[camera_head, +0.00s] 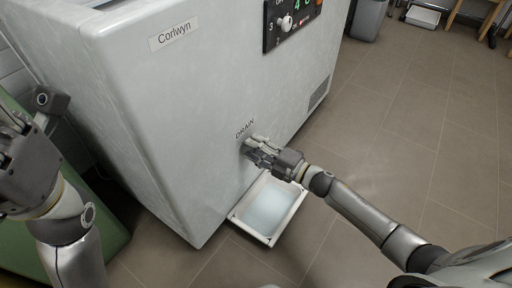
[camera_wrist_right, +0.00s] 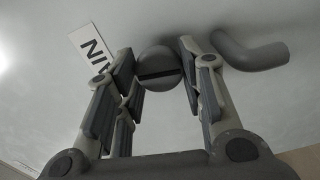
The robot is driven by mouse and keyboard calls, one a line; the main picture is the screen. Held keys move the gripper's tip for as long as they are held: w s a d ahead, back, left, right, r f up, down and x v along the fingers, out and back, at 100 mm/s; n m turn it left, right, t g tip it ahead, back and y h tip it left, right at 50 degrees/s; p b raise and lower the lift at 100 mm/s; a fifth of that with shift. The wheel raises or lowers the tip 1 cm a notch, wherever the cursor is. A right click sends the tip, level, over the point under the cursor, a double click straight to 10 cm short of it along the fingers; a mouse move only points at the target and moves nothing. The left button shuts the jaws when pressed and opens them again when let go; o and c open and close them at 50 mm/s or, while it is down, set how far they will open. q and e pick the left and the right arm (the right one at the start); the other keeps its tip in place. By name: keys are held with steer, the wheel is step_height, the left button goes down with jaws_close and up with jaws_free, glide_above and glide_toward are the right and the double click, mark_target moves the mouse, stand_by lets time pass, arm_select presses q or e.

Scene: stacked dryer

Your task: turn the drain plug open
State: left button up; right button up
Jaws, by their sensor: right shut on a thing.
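The drain plug (camera_wrist_right: 160,68) is a round grey knob with a dark slot across it, on the lower front of the pale machine (camera_head: 195,95). The slot looks nearly level in the right wrist view. My right gripper (camera_head: 252,148) is shut on the plug, one finger on each side, below the DRAIN label (camera_head: 245,128). The fingers hide the plug in the head view. A bent grey spout (camera_wrist_right: 250,52) sticks out right of the plug in the wrist view. My left gripper (camera_head: 22,165) is at the left edge, away from the plug; its fingers do not show clearly.
A white tray (camera_head: 250,232) holding pale liquid sits on the floor under the drain. A control panel (camera_head: 290,22) is higher on the machine. A green object (camera_head: 105,225) stands at the left. The tiled floor to the right is open; a grey bin (camera_head: 368,20) stands behind.

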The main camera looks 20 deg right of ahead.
steer(key=shift+a+f+n, duration=0.1)
steer(key=shift+a+n, duration=0.05)
steer(key=shift+n, duration=0.75)
steer(key=shift+s, duration=0.1)
steer(key=o, duration=0.9)
steer(key=shift+c, duration=0.2)
steer(key=shift+o, duration=0.8)
steer(key=v, duration=1.2)
